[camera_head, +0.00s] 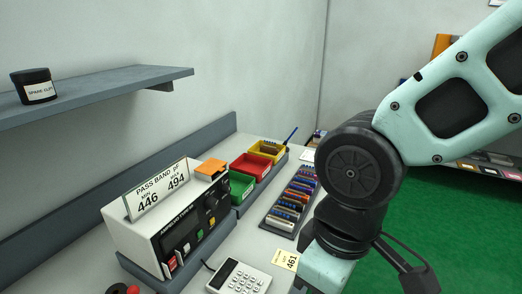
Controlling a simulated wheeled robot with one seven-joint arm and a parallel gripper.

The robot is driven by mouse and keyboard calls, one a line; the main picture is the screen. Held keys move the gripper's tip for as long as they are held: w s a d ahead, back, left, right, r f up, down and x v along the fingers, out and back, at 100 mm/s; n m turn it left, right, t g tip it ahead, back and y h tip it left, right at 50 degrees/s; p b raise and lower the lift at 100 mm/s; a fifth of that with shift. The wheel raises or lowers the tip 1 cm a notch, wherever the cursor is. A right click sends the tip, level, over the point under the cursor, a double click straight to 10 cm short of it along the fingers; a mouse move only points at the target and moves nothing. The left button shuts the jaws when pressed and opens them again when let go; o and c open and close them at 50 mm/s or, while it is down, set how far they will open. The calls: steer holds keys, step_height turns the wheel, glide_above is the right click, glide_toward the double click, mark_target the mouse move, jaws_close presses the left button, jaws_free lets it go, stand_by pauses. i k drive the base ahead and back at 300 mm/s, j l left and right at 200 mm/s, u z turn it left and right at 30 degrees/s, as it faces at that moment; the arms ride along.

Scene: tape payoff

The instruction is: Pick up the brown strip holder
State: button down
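A long dark grey rack (277,232) lies on the bench, in the middle of the view. It holds a row of small coloured strip pieces (294,198), among them blue, red, white and dark ones. They are too small to tell which one is the brown strip holder. My arm comes in from the upper right and bends down just to the right of the rack, covering part of the bench there.
A white meter box (142,236) with a "PASS BAND" sign (158,190) stands left of the rack. Green (241,187), red (250,166) and yellow (268,150) bins line the back. A calculator (240,277) and a "461" card (287,260) lie in front. A shelf (110,92) overhangs the left.

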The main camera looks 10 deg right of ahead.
mark_target(265, 148)
steer(key=i+l+u, duration=0.35)
steer(key=i+l, duration=0.15)
steer(key=l, duration=0.15)
steer(key=i+l+u, duration=0.2)
steer(key=l, duration=0.2)
steer(key=i+l+u, duration=0.2)
steer(key=l, duration=0.2)
steer(key=i+l+u, duration=0.15)
steer(key=l, duration=0.3)
steer(key=i, duration=0.1)
